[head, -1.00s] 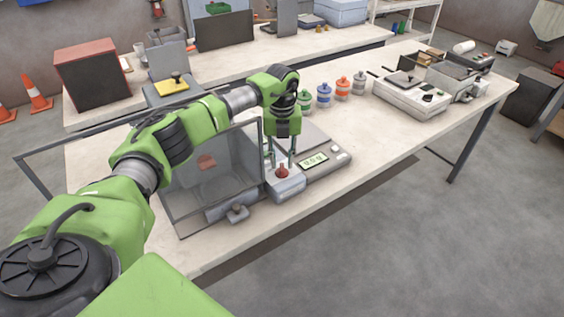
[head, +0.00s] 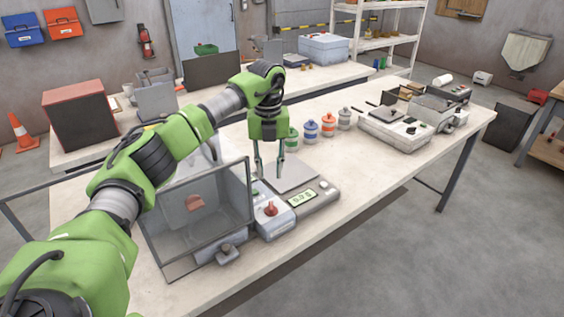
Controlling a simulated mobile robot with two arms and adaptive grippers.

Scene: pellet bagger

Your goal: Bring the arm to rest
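My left arm, green and grey, comes in from the left and reaches over the workbench (head: 335,190). My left gripper (head: 268,172) points down with its two fingers apart and nothing between them. It is over the near-left side of the scale's plate (head: 295,172), behind the red knob (head: 270,208) on its grey box. The scale's display (head: 302,198) is lit. A clear-walled hopper box (head: 200,215) stands left of the gripper, partly behind my arm. My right gripper does not show.
Several jars with coloured bands (head: 328,126) stand in a row behind the scale. A white sealing machine (head: 395,130) stands farther right. A red-topped box (head: 80,118) is on the back bench. The bench front right of the scale is clear.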

